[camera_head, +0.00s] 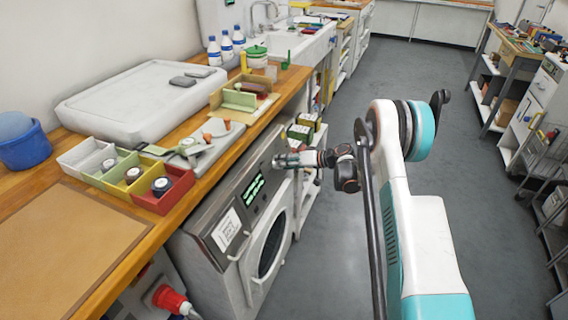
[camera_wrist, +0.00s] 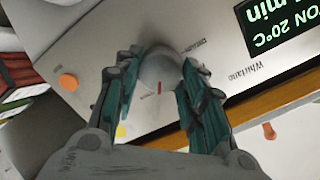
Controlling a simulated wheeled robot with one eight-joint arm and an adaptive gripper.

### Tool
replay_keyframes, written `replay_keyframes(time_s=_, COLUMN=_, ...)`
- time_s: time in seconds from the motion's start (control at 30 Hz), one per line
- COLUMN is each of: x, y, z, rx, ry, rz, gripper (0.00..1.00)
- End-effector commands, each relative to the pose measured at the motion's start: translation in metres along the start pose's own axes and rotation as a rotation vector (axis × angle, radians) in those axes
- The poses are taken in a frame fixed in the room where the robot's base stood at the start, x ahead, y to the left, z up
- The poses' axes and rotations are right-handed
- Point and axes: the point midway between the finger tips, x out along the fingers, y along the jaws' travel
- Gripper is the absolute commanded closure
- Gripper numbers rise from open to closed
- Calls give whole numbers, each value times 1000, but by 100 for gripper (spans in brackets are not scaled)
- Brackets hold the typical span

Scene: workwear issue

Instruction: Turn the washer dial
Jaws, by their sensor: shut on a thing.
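The washer (camera_head: 232,235) stands under the wooden counter, its grey control panel facing the aisle and its round door below. My gripper (camera_head: 280,160) is at the far end of that panel. In the wrist view, the round silver dial (camera_wrist: 160,70) with a red mark lies between the two teal-padded fingers of my gripper (camera_wrist: 158,88). The fingers are shut on the dial, one on each side. The lit green display (camera_wrist: 280,22) is at the upper right in the wrist view. In the head view, the dial is hidden behind my gripper.
An orange button (camera_wrist: 68,82) sits on the panel left of the dial. The counter (camera_head: 98,194) above the washer holds coloured bins (camera_head: 165,190) and trays. An open shelf with boxes (camera_head: 302,128) stands just beyond the washer. The grey floor (camera_head: 325,235) beside it is clear.

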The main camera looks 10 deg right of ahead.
Motion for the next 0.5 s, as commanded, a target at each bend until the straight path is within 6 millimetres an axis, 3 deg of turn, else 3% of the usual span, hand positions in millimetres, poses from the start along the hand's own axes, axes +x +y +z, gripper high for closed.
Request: replay_keyframes(time_s=0.5, x=0, y=1, z=-1, rx=190, ry=-10, rz=-13, gripper=86)
